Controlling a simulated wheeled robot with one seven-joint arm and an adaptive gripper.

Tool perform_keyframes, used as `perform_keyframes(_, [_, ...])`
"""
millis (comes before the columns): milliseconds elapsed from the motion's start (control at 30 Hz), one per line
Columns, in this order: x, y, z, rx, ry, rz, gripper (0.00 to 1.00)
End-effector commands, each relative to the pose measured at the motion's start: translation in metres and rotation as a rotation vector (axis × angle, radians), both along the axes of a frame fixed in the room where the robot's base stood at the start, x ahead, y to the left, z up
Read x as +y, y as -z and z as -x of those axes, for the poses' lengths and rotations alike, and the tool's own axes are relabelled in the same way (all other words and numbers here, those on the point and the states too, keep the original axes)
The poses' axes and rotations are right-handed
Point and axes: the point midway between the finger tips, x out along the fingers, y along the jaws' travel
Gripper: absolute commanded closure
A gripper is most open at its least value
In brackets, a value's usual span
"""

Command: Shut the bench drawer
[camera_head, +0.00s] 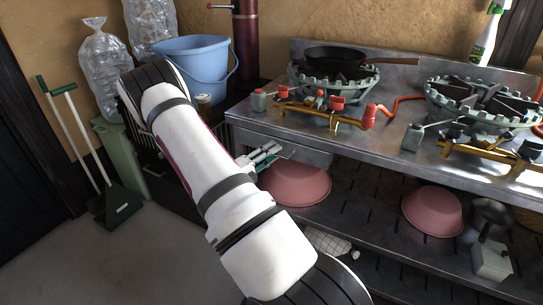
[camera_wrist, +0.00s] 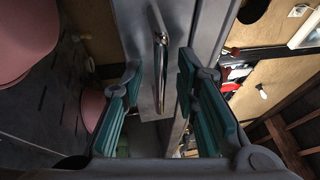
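The metal bench (camera_head: 365,149) stands at the right in the head view. The drawer front (camera_head: 303,153) shows under its top, partly hidden by my arm and gripper. In the wrist view the grey drawer front (camera_wrist: 135,35) runs up the middle, with a shiny bar handle (camera_wrist: 161,65) on it. My gripper (camera_wrist: 160,78) is open, with a teal-padded finger on each side of the handle. I see no contact between fingers and handle. In the head view my gripper (camera_head: 264,156) is at the bench's left front. How far the drawer stands out is unclear.
Burners, a black pan (camera_head: 340,60) and brass valves (camera_head: 335,112) crowd the bench top. Pink bowls (camera_head: 297,183) (camera_head: 432,211) sit on the lower shelf, one just below my gripper. A blue bucket (camera_head: 190,60) is behind my arm. Floor (camera_head: 110,265) at the left front is clear.

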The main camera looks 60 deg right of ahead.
Motion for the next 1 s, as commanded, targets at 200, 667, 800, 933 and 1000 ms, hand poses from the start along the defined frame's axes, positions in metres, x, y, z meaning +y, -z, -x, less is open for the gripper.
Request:
perform_keyframes(200, [-0.002,-0.001,0.001,0.000,-0.001,0.000,0.72])
perform_keyframes(667, [-0.002,0.000,0.001,0.000,0.000,0.000,1.00])
perform_keyframes(800, [-0.012,-0.001,0.000,0.002,0.000,0.002,1.00])
perform_keyframes(933, [-0.025,-0.001,-0.001,0.000,0.000,0.000,1.00])
perform_keyframes(1000, [-0.027,0.000,-0.001,-0.001,0.000,-0.001,1.00])
